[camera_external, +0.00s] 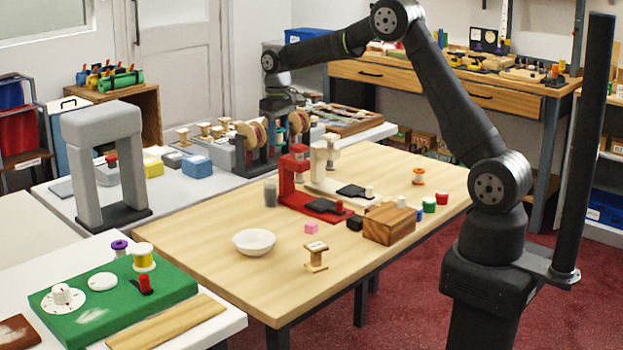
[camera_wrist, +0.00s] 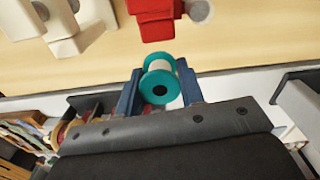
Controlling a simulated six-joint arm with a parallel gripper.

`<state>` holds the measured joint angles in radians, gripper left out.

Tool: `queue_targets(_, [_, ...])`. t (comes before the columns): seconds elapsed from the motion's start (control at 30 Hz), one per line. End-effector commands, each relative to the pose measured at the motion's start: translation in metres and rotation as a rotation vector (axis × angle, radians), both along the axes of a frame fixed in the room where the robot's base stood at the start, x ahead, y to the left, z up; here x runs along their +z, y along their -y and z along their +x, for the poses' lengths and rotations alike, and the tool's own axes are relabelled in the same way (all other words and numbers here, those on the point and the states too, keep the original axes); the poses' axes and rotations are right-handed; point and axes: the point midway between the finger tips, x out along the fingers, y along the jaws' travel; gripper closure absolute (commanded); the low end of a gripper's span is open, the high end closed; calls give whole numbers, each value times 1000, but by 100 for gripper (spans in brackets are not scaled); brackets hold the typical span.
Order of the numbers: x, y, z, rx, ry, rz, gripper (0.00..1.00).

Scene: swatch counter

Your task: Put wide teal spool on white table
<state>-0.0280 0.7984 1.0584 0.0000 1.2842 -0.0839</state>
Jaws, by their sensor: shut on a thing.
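The wide teal spool (camera_wrist: 158,87), with teal flanges and a pale core, sits between the two blue-grey fingers of my gripper (camera_wrist: 160,86) in the wrist view. My gripper is shut on it. A white table (camera_external: 70,212) runs along the back left behind the wooden table. Another white surface (camera_external: 225,322) is at the front left. A white strip (camera_wrist: 235,82) crosses the wrist view below the wooden tabletop.
The wooden table (camera_external: 200,255) carries a white bowl (camera_external: 254,242), a wooden block (camera_external: 389,223) and a red machine (camera_external: 293,180). A grey arch (camera_external: 105,165), blue box (camera_external: 197,167) and several small spools stand on the back table. A green board (camera_external: 115,293) lies front left.

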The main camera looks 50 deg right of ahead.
Motion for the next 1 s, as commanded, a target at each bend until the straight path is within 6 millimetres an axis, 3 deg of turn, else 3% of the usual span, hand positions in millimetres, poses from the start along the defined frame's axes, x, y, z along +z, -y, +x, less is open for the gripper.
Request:
queue_targets(0.13, [5, 16, 10, -95, 0, 0, 90])
queue_targets(0.43, [14, 19, 12, -114, 0, 0, 90])
queue_targets(0.7, [60, 18, 12, -113, 3, 0, 90])
queue_targets(1.0, [63, 83, -22, -140, 0, 0, 90])
